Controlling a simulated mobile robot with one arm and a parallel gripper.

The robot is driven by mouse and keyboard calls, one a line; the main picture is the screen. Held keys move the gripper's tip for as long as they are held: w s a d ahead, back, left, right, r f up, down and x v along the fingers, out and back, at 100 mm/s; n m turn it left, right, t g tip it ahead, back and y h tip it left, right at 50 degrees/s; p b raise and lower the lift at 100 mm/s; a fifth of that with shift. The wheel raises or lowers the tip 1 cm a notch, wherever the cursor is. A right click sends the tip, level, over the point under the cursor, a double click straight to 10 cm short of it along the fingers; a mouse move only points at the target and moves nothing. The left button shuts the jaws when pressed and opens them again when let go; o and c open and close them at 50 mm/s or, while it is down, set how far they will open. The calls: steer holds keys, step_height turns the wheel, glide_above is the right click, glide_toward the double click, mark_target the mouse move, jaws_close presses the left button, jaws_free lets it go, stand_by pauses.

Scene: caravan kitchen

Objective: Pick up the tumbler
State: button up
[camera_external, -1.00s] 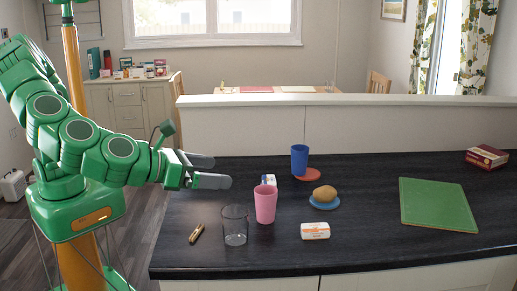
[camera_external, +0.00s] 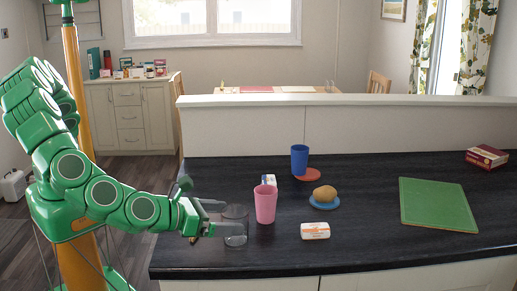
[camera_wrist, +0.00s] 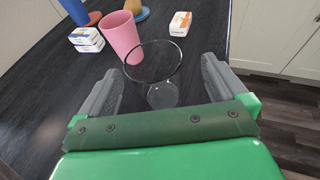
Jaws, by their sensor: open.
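The clear glass tumbler (camera_external: 236,226) stands upright on the dark counter, near its front left. In the wrist view the tumbler (camera_wrist: 160,82) stands between the two grey fingers. My gripper (camera_external: 219,216) is open, low over the counter, coming at the glass from the left. In the wrist view my gripper (camera_wrist: 162,70) has a finger on each side of the glass, and the jaws are not closed on it. The fingers hide part of the glass in the external view.
A pink cup (camera_external: 265,204) stands close to the right of the glass. The back ledge (camera_external: 350,130) bounds the counter.

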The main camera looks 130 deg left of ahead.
mark_target(242, 215)
steer(key=x, duration=0.4)
steer(key=shift+s+a+r, duration=0.1)
steer(key=shift+s+a, duration=0.15)
steer(key=shift+s, duration=0.05)
steer(key=shift+w+a, duration=0.2)
steer(key=shift+a, duration=0.25)
steer(key=c, duration=1.2)
